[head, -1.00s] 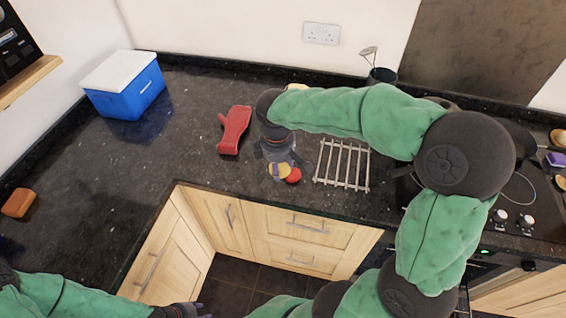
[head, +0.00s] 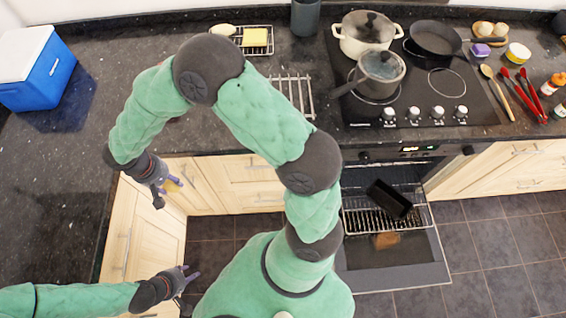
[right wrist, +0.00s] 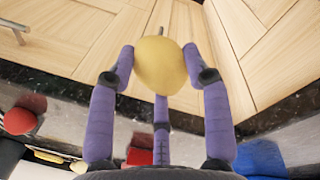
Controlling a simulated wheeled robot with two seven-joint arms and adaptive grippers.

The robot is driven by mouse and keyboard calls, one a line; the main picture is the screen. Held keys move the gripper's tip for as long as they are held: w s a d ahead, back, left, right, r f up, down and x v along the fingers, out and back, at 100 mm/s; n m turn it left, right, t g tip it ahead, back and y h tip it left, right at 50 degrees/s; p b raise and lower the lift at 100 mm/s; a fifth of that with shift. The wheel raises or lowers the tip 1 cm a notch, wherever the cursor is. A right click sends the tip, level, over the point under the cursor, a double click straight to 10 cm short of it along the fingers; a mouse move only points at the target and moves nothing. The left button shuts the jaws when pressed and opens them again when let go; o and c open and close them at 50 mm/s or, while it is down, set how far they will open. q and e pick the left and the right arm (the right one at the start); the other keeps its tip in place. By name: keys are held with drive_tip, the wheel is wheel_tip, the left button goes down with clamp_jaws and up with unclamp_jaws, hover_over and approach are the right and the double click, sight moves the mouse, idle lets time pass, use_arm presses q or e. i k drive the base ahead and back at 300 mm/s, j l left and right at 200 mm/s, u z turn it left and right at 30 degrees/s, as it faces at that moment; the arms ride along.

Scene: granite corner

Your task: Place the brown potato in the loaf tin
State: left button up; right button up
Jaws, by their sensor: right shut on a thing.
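The loaf tin (head: 390,199) is dark and rectangular, and sits on the oven rack, well to the right of the right gripper. My left gripper (head: 183,281) is empty at lower left, its fingers apart.
The oven stands open, with a wire rack (head: 360,222) and its lowered door (head: 395,272). Above it, the hob holds a white pot (head: 366,34), a saucepan (head: 380,73) and a frying pan (head: 434,38). A blue cooler (head: 38,75) stands at upper left.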

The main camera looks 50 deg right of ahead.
sight(394, 208)
drive_tip(key=z, duration=0.4)
drive_tip(key=k+j+z, duration=0.1)
drive_tip(key=z, duration=0.7)
drive_tip(key=k+l+z, duration=0.1)
drive_tip(key=z, duration=1.1)
drive_tip(key=i, duration=0.3)
